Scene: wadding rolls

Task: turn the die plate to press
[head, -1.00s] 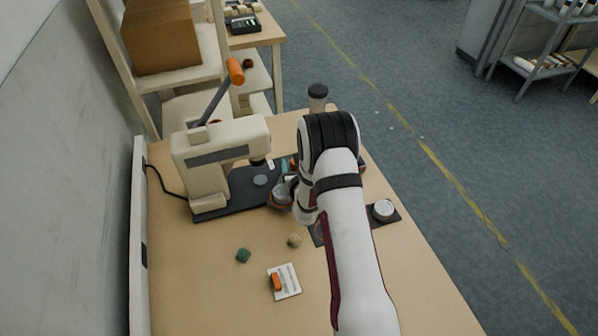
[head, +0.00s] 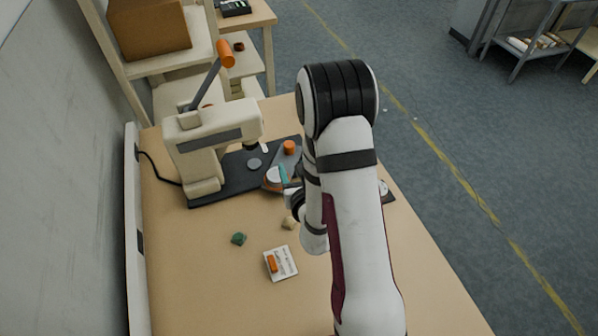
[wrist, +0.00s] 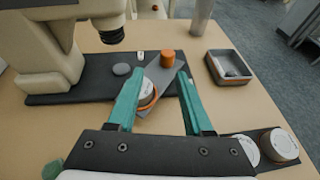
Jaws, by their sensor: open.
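The cream press (head: 212,140) stands at the left, its lever with an orange grip (head: 225,53) raised. Its dark base (head: 232,180) carries the grey die plate (wrist: 167,80), which lies right of the press head. The plate has an upright orange knob (wrist: 168,57) and a pale round disc with an orange rim (wrist: 149,92). My gripper (wrist: 156,76) is open, its teal fingers apart on either side of the disc and just short of the knob in the wrist view. Whether they touch the plate, I cannot tell. My arm partly covers this area in the head view.
A grey tray (wrist: 212,70) stands beyond at the right. Two round tins, one the right tin (wrist: 281,145), sit on a dark mat. A card (head: 287,265) with an orange piece, a green lump (head: 239,238) and a beige lump (head: 289,223) lie in front.

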